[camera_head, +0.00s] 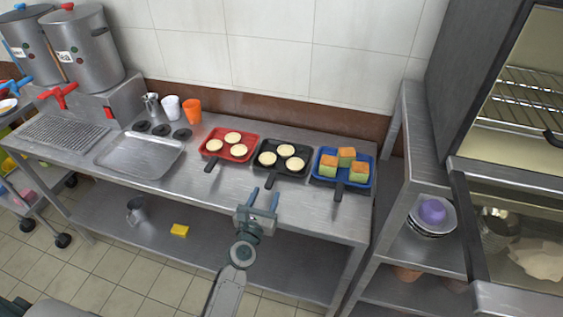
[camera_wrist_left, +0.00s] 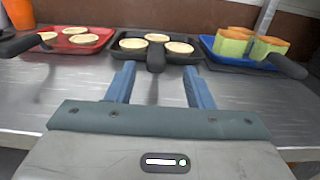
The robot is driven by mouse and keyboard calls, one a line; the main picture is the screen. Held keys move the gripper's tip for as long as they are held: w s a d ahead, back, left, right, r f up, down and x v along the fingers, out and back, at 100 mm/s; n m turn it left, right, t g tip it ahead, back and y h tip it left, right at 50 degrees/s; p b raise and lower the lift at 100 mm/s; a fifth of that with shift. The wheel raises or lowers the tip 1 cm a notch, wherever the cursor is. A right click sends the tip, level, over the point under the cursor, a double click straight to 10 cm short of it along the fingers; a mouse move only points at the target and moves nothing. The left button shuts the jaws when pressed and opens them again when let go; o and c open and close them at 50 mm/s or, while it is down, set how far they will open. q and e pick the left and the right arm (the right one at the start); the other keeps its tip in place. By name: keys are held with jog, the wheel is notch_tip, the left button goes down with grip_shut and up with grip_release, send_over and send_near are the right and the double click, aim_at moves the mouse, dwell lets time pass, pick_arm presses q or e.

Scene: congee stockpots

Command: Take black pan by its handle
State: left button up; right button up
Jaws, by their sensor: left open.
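The black pan (camera_head: 292,168) stands on the steel table between a red pan and a blue pan, with three pale round cakes in it. Its black handle (camera_head: 271,182) points toward the table's front edge. My left gripper (camera_head: 263,198) is open and empty, in front of the handle and apart from it. In the left wrist view the black pan (camera_wrist_left: 187,59) is straight ahead, and its handle (camera_wrist_left: 156,57) shows between the two blue fingers of the gripper (camera_wrist_left: 160,85). My right gripper is not in view.
The red pan (camera_head: 214,154) with round cakes is left of the black pan. The blue pan (camera_head: 325,181) with green-and-orange blocks is on its right. A metal tray (camera_head: 128,168), cups and stockpots (camera_head: 88,50) stand further left. A steel shelf (camera_head: 405,150) bounds the right.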

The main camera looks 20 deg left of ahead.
aim_at(271, 177)
pick_arm(q)
jog(key=shift+w, duration=1.1)
jog(key=shift+w+r, duration=0.1)
jog(key=shift+w, duration=0.5)
jog(key=w, duration=0.4)
jog(key=shift+w+a, duration=0.15)
jog(key=shift+w, duration=0.05)
jog(key=shift+s, duration=0.1)
jog(key=shift+r, duration=0.15)
grip_shut()
